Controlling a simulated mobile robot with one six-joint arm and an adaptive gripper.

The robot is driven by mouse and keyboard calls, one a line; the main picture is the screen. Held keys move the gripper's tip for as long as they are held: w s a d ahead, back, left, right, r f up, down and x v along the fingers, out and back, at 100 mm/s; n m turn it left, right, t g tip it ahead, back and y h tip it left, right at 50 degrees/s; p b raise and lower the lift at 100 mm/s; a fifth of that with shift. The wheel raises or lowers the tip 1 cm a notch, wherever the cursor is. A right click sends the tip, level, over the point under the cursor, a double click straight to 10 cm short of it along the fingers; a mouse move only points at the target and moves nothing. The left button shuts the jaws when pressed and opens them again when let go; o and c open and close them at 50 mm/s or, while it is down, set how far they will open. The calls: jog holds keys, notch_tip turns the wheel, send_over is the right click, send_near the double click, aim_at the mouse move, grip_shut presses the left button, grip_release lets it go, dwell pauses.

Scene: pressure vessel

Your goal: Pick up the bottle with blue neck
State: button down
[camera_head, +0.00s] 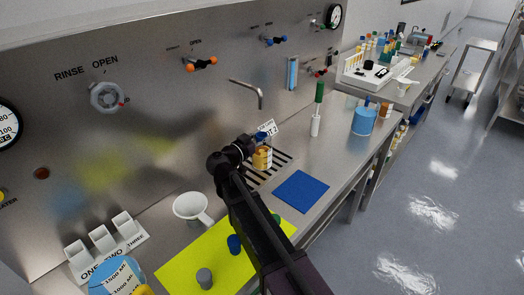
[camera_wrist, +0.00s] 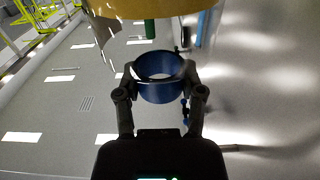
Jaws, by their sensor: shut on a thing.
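The bottle with the blue neck (camera_head: 262,159) shows in the head view beside the end of my arm, with an amber body and a white label. My gripper (camera_head: 250,143) is at its neck. In the wrist view my gripper (camera_wrist: 160,84) is shut on the blue neck (camera_wrist: 161,92), one finger on each side. The amber bottle body (camera_wrist: 160,8) shows at the top edge of that view. My arm covers part of the bench in the head view, and I cannot tell whether the bottle touches the drain grate.
The slotted drain grate (camera_head: 277,164) lies under the bottle area. A blue mat (camera_head: 301,191), a white mug (camera_head: 190,209) and a yellow mat (camera_head: 190,274) with small caps are nearby. A green-topped white tube (camera_head: 315,126) and a blue container (camera_head: 363,122) stand to the right. A faucet (camera_head: 247,88) projects above.

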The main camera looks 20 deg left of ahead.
jog(key=shift+r, duration=0.15)
notch_tip(320, 180, up, 2)
jog(key=p, duration=0.2)
jog(key=shift+r+p, duration=0.25)
jog(key=shift+p, duration=0.15)
jog(key=s+d+r+p, duration=0.1)
jog(key=s+d, duration=0.2)
jog(key=s, duration=0.4)
jog(key=s+d+r+p, duration=0.1)
jog(key=s+d, duration=0.3)
jog(key=s, duration=0.3)
jog(key=shift+d, duration=0.25)
jog(key=shift+r, duration=0.25)
